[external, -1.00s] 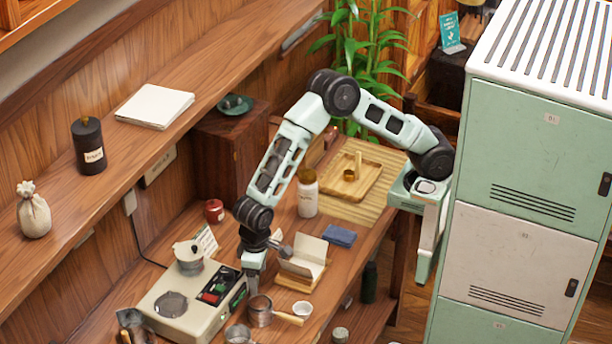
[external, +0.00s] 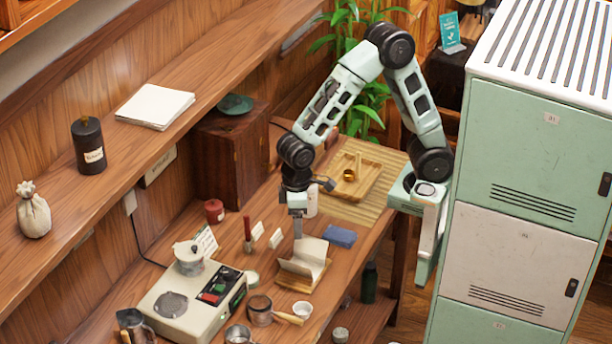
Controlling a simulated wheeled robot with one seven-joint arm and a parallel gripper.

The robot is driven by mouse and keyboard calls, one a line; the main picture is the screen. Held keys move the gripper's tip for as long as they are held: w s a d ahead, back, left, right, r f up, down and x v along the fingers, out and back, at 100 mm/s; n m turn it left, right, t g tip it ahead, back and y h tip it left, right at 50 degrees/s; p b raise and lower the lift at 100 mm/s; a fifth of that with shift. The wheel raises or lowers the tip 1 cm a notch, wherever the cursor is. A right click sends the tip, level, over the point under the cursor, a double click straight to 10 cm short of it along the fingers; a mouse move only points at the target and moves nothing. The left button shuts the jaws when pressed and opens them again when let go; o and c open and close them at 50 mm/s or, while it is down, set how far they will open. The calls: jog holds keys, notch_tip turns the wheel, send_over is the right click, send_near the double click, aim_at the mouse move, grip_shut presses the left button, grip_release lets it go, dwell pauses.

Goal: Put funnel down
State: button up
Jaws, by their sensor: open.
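I cannot pick out the funnel for certain. A metal vessel with a pale, wide top (external: 189,259) stands on the scale-like device; I cannot tell whether that top is a funnel. A metal pan (external: 260,311) with a wooden handle stands on the bench to the right of the device. My gripper (external: 298,236) points down, open, and nothing shows held in it. It is just over the back of the folded pale paper stand (external: 303,260); whether it touches is unclear. The gap between its fingers is too small to see.
The scale-like device (external: 222,318) and metal cup (external: 238,334) crowd the front. A white bottle (external: 312,205) is partly hidden behind my wrist. A blue cloth (external: 340,236) and wooden tray (external: 370,188) lie beyond. A green cabinet (external: 540,140) stands at right.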

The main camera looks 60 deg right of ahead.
jog(key=s+d+n, duration=0.1)
jog(key=s+d, duration=0.2)
jog(key=d, duration=0.3)
jog(key=s+d+n, duration=0.1)
jog(key=s+d, duration=0.3)
jog(key=d, duration=0.3)
jog(key=shift+s+d+r, duration=0.2)
jog(key=shift+s+r, duration=0.05)
jog(key=shift+s, duration=0.05)
